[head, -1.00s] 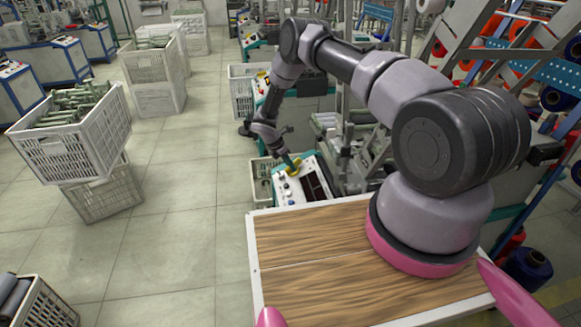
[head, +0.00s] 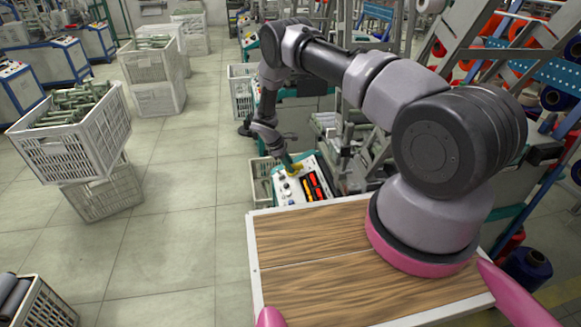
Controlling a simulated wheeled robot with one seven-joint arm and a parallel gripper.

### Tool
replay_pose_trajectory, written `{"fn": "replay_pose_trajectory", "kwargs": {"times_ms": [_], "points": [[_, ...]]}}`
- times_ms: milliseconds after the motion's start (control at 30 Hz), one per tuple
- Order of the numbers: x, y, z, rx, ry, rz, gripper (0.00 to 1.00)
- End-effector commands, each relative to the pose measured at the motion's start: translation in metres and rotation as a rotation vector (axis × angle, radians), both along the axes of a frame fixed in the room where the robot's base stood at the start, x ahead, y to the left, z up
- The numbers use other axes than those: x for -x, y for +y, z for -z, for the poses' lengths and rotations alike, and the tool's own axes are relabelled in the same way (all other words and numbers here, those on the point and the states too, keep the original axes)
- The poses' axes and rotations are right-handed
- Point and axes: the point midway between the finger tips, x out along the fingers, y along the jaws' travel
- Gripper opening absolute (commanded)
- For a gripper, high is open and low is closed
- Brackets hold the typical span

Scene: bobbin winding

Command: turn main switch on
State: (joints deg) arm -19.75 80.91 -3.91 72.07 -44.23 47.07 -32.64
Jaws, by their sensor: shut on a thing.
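The control panel (head: 289,190) is a white sloped box with teal edges, beyond the wooden top. Its display windows (head: 314,186) are lit red and yellow. A yellow piece (head: 297,168), likely the main switch's plate, shows at the panel's far edge. My gripper (head: 291,166) reaches down onto it from above and is shut on the switch. The fingers and the wrist hide the switch knob, so its angle cannot be seen.
A wooden top (head: 310,245) with a white rim lies in front of the panel. White crates of bobbins (head: 72,140) stand at the left. A winding machine frame (head: 365,145) stands right of the panel. The floor between is clear.

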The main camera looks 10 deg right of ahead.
Motion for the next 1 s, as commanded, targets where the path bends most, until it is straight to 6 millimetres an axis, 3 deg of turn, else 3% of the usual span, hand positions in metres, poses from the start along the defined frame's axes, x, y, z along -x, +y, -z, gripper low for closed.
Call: {"fn": "replay_pose_trajectory", "kwargs": {"times_ms": [300, 800, 833, 900, 1000], "points": [[0.0001, 0.0009, 0.0003, -0.001, -0.046, 0.095, 0.00], [0.0001, 0.0010, 0.0004, -0.002, -0.053, 0.112, 0.00], [0.0002, 0.0009, 0.0003, -0.002, -0.053, 0.112, 0.30], [0.0001, 0.0009, 0.0003, -0.001, -0.053, 0.112, 0.53], [0.0002, 0.0007, 0.0002, -0.001, -0.052, 0.111, 0.53]]}}
